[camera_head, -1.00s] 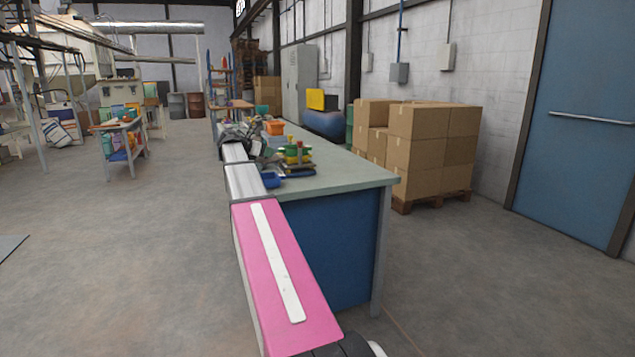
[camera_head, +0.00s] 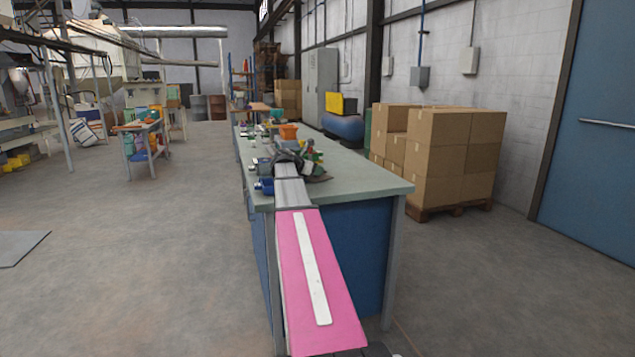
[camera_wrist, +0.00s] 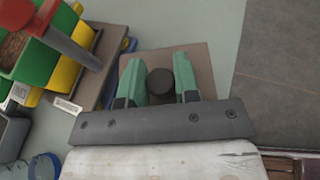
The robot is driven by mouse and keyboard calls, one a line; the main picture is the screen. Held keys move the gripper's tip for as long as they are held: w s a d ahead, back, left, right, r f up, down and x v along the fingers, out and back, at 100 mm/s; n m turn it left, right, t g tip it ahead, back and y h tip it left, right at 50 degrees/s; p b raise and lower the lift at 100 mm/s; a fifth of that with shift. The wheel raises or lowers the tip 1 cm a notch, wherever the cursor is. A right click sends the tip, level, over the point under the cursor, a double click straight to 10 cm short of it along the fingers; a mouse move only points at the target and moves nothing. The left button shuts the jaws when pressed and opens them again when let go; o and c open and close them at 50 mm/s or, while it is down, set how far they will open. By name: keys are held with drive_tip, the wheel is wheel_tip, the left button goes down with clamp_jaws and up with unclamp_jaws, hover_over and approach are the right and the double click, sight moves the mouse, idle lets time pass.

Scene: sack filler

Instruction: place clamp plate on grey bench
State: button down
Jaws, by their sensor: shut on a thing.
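The clamp plate (camera_wrist: 202,66) shows in the wrist view as a flat brown square with a round dark knob (camera_wrist: 160,82). My gripper (camera_wrist: 158,66) has its two green fingers on either side of the knob and is shut on it. The plate is over the pale grey-green top of the grey bench (camera_wrist: 220,35); whether it touches the top or hangs just above, I cannot tell. In the head view the bench (camera_head: 365,187) stands ahead, and my arm reaches over its near left part. The plate is not clearly visible there.
Left of the plate in the wrist view are a green and yellow block (camera_wrist: 64,62), a red-headed grey rod (camera_wrist: 65,45) and blue round items (camera_wrist: 42,166). The bench edge and floor lie right. An orange bin (camera_head: 289,131) stands farther back; the bench's near right is bare.

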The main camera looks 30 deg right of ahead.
sight(317, 180)
drive_tip(key=shift+s+d+f, duration=0.25)
drive_tip(key=shift+d+f, duration=0.05)
drive_tip(key=shift+f, duration=1.9)
drive_tip(key=shift+f, duration=0.1)
drive_tip(key=c, duration=0.9)
unclamp_jaws()
drive_tip(key=shift+o, duration=0.2)
drive_tip(key=shift+a, duration=0.1)
drive_tip(key=v, duration=1.2)
